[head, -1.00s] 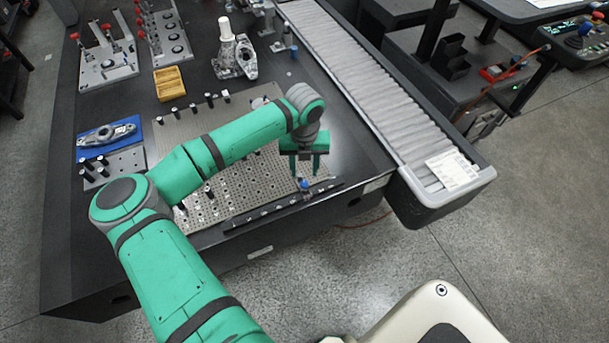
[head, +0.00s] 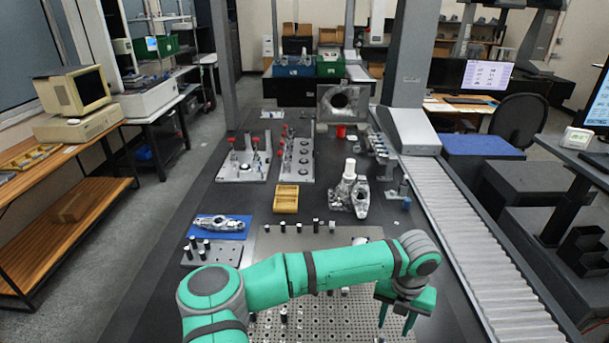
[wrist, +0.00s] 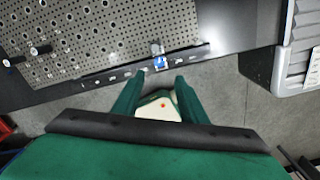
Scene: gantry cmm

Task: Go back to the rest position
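My green arm stretches across the front of the table in the head view. My gripper (head: 396,322) hangs from its end with the fingers pointing down and apart, nothing between them. In the wrist view my gripper (wrist: 155,84) also shows two spread fingers. A small blue-topped part (wrist: 159,62) stands at the dark rail along the perforated plate's edge, just beyond the fingertips and apart from them. The perforated plate (wrist: 100,38) lies on the dark table; in the head view my arm hides part of it.
A conveyor (head: 490,270) runs along the right side. Black pegs stand on the plate's back edge. A yellow tray (head: 286,198), a metal casting on a blue mat (head: 232,233) and a larger casting (head: 350,195) stand behind my arm. Grey floor (wrist: 225,105) shows beyond the table edge.

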